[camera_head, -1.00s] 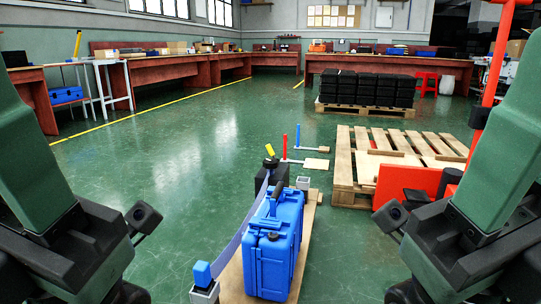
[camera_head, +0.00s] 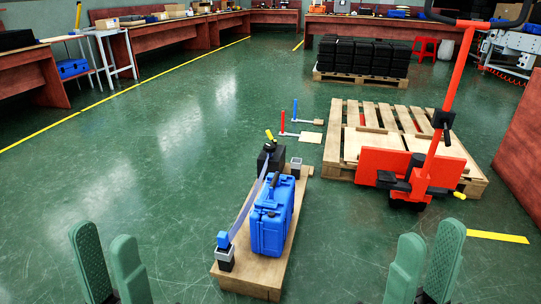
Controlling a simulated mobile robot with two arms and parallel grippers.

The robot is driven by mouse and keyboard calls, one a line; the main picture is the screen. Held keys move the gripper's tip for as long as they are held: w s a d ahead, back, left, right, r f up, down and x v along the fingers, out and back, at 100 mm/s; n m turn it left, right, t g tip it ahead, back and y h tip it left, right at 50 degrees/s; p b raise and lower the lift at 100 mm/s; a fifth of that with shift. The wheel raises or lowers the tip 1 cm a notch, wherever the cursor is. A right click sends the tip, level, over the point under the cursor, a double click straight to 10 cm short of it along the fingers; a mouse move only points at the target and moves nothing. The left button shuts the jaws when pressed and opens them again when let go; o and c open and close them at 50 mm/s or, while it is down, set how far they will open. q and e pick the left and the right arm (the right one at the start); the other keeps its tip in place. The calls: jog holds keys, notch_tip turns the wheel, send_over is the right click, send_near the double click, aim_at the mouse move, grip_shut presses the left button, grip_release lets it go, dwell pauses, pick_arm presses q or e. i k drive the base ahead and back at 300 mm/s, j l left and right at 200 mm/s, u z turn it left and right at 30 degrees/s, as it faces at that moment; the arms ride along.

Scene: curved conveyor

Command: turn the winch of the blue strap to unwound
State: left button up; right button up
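A blue strap (camera_head: 247,210) runs along the left side of a wooden board (camera_head: 249,277) on the floor. Its near end has a blue block (camera_head: 223,240) on a grey post. Its far end meets a black winch (camera_head: 271,158) with a yellow-tipped handle (camera_head: 269,135). A blue case (camera_head: 271,228) stands on the board beside the strap. My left gripper (camera_head: 108,265) is at the lower left, its two green fingers apart and empty. My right gripper (camera_head: 425,265) is at the lower right, also open and empty. Both are well apart from the winch.
A wooden pallet (camera_head: 390,117) and an orange pallet jack (camera_head: 430,165) stand to the right. A red and a blue upright handle (camera_head: 295,110) rise from the floor beyond the board. Black crates (camera_head: 363,57) are at the back. The left floor is clear.

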aim_at(269, 148)
jog(key=k+z, duration=0.15)
jog(key=z, duration=1.55)
jog(key=j+z, duration=0.15)
jog(key=j, duration=0.3)
jog(key=j+z, duration=0.2)
jog(key=j, duration=0.25)
jog(key=k+j+z, duration=0.15)
jog(key=j, duration=0.3)
jog(key=j+z, duration=0.2)
jog(key=j, duration=0.2)
jog(key=k+j+z, duration=0.15)
jog(key=j, duration=0.3)
jog(key=k+j+z, duration=0.2)
jog(key=j, duration=0.2)
jog(key=k+j, duration=0.15)
jog(key=j, duration=0.25)
jog(key=k+j, duration=0.1)
jog(key=j, duration=0.3)
jog(key=k+j, duration=0.15)
jog(key=j, duration=0.25)
jog(key=k+j, duration=0.1)
jog(key=j, duration=0.3)
jog(key=k+j, duration=0.15)
jog(key=j, duration=0.25)
jog(key=k+j, duration=0.1)
jog(key=j, duration=0.3)
